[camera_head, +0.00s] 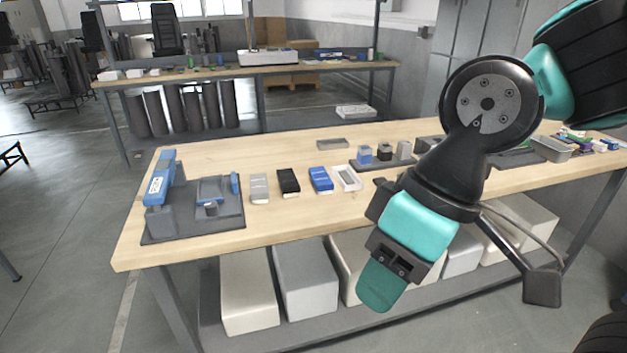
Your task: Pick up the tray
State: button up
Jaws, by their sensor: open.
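My gripper (382,284) hangs in front of the workbench (275,226), at the end of my black and teal arm, below the bench-top edge in the picture. It is open, apart from the trays, and no object shows in it. Several tray-like things lie on the bench, and I cannot tell which is the tray meant. A shallow grey tray (332,143) lies near the back edge. A small white-rimmed tray (346,178) lies at the middle, beside a blue box. A metal tray (552,149) lies at the right, behind my arm in the picture. My arm hides part of the bench.
A grey fixture with blue parts (180,225) stands at the bench's left. Grey, black and blue boxes (289,182) lie beside it. A dark rack (375,160) holds small blocks. Large bins (304,278) fill the lower shelf. Floor at the left is clear.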

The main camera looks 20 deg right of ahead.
aim_at(346, 178)
jog(key=z, duration=0.7)
jog(key=i, duration=1.35)
jog(key=u, duration=0.7)
